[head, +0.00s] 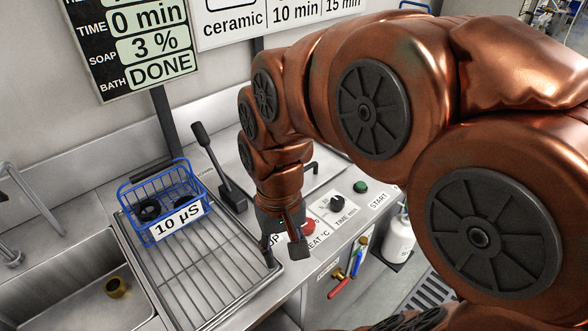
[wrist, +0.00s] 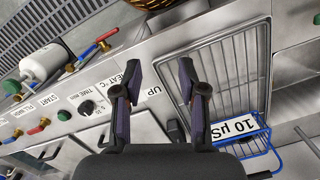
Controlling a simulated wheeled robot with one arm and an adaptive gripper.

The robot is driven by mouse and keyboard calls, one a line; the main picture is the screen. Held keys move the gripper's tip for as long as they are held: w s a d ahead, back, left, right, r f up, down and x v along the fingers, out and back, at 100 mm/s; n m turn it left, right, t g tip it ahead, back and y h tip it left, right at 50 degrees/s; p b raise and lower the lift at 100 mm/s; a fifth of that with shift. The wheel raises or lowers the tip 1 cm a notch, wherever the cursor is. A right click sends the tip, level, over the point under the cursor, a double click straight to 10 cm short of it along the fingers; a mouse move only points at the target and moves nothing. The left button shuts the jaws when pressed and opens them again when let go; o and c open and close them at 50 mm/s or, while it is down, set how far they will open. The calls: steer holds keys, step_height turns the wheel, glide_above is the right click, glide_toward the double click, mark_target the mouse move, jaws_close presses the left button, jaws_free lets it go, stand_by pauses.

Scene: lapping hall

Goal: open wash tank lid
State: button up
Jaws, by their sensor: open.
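The wash tank lid appears to be the flat steel panel (head: 232,154) set in the counter behind my wrist, lying flat; my arm hides much of it. A dark bar-like handle shows at its right side, partly hidden by my arm. My gripper (head: 284,254) is in front of the panel, over the counter's front strip near the "UP" label and the red knob. In the wrist view my gripper (wrist: 161,72) has its two fingers spread apart with nothing between them.
A black lever (head: 212,160) stands left of the panel. A blue wire basket (head: 130,203) with a "10 µS" card sits on a draining rack (head: 191,308). A sink (head: 52,270) is at left. A black dial (head: 337,203) and green button (head: 360,187) line the front strip.

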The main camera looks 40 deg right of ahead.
steer(key=w+d+f+m+t+b, duration=0.15)
steer(key=w+d+m, duration=0.3)
steer(key=w, duration=0.45)
steer(key=w+d+m+t+b, duration=0.1)
steer(key=w+d+m+b, duration=0.15)
steer(key=w+d, duration=0.45)
steer(key=w+d+f+m+b, duration=0.25)
steer(key=w+d+m, duration=0.45)
steer(key=w+d, duration=0.5)
steer(key=shift+t, duration=0.45)
steer(key=f, duration=0.5)
steer(key=d+f+p, duration=0.1)
steer(key=f, duration=0.2)
steer(key=shift+s, duration=0.35)
steer(key=shift+c, duration=0.3)
steer(key=shift+d, duration=0.1)
jaws_close()
